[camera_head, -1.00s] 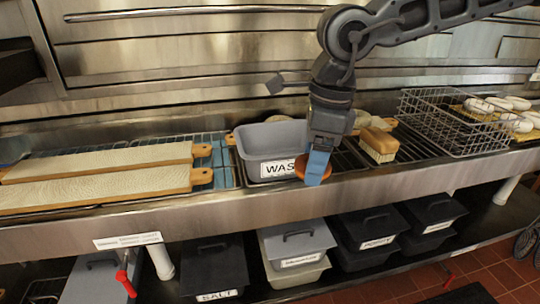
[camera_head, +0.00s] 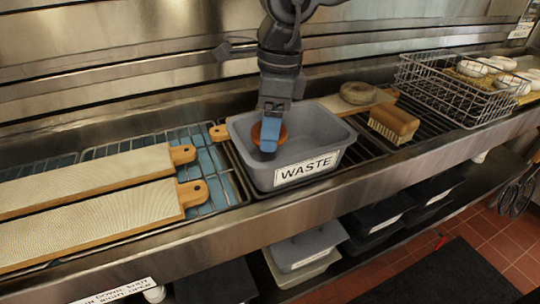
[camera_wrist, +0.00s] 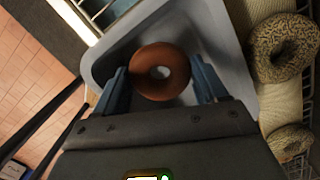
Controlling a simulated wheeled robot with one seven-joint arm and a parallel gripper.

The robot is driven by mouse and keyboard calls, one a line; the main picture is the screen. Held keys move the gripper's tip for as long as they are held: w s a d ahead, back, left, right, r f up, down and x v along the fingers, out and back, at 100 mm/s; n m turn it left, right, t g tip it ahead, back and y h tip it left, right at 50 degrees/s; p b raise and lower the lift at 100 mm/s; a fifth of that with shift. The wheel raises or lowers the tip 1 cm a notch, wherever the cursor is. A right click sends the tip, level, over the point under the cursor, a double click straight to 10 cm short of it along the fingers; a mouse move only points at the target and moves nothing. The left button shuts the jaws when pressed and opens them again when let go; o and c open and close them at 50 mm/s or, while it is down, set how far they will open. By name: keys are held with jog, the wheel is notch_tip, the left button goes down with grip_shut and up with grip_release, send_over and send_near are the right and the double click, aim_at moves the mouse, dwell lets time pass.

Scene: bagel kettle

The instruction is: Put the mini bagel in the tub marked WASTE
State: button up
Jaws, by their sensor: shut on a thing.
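The mini bagel (camera_head: 268,133) is a small brown ring, and it also shows in the wrist view (camera_wrist: 160,58). My gripper (camera_head: 269,140) is shut on it, with a blue finger on each side of the ring in the wrist view (camera_wrist: 160,85). The grey tub marked WASTE (camera_head: 306,170) stands on the counter, its label facing front. The bagel and fingertips are over the tub's opening, toward its left side. The tub's pale rim and inside show around the bagel in the wrist view (camera_wrist: 112,50). I cannot tell how far they are above the tub's floor.
A seeded bagel (camera_head: 358,93) lies on a board behind the tub. A wooden brush (camera_head: 394,122) is right of it. Wooden boards (camera_head: 100,225) lie at the left. A wire basket (camera_head: 450,92) stands at the right, with pale bagels beyond. Lidded bins (camera_head: 305,247) are below the counter.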

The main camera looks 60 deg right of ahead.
jog(key=shift+f+b, duration=1.15)
jog(key=shift+f, duration=2.05)
jog(key=shift+f, duration=0.2)
jog(key=o, duration=1)
jog(key=shift+o, duration=0.2)
jog(key=r+p, duration=0.2)
jog(key=r, duration=0.2)
jog(key=r+p, duration=0.2)
jog(key=r, duration=0.2)
jog(key=s+r+p, duration=0.1)
jog(key=r+p, duration=0.1)
jog(key=r, duration=0.2)
jog(key=shift+s+d+r, duration=0.1)
jog(key=shift+d+r, duration=0.05)
jog(key=shift+d, duration=0.25)
